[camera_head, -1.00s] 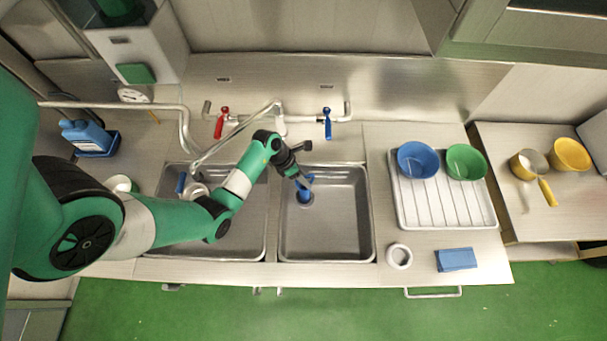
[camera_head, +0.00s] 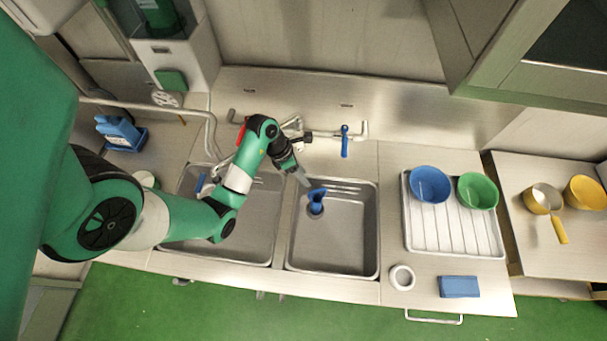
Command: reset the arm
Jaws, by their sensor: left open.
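My left arm comes in from the left and reaches over the double sink. Its gripper (camera_head: 303,180) is open and empty, just above the back left corner of the right basin (camera_head: 345,240). A blue object (camera_head: 316,201) stands in that basin, a little right of and nearer than the fingertips, and apart from them. My right gripper does not show.
A blue-handled tap (camera_head: 345,142) stands behind the right basin. A white rack (camera_head: 455,236) on the right holds a blue bowl (camera_head: 430,184) and a green bowl (camera_head: 477,190). A white ring (camera_head: 402,278) and a blue block (camera_head: 459,287) lie at the front.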

